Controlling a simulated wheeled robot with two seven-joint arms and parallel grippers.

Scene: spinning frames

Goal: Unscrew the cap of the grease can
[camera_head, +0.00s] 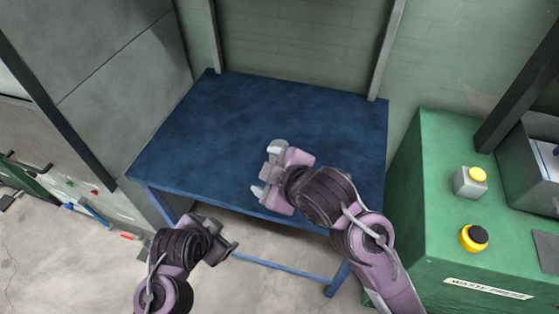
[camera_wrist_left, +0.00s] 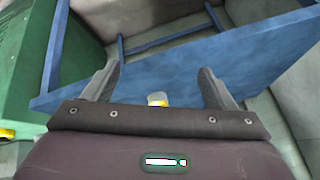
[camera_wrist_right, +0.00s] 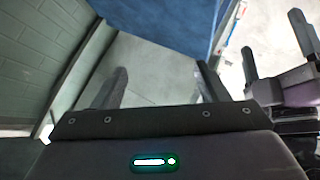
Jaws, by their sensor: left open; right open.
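No grease can shows clearly in the head view. A small white and yellow object (camera_wrist_left: 158,99) shows between the fingers in the left wrist view, partly hidden by the gripper body; I cannot tell whether it is the can or how far off it is. My left gripper (camera_head: 224,247) is open in front of the table's near edge. It also shows at the right of the right wrist view (camera_wrist_right: 275,50). My right gripper (camera_head: 266,171) is open and empty above the near part of the blue table (camera_head: 220,120).
The tabletop looks bare where visible. A green press cabinet (camera_head: 420,230) stands at the right with a grey box (camera_head: 463,186) carrying a yellow button, and a yellow and black button (camera_head: 474,237). A grey cabinet (camera_head: 110,60) stands at the left. Tools lie on the floor at left.

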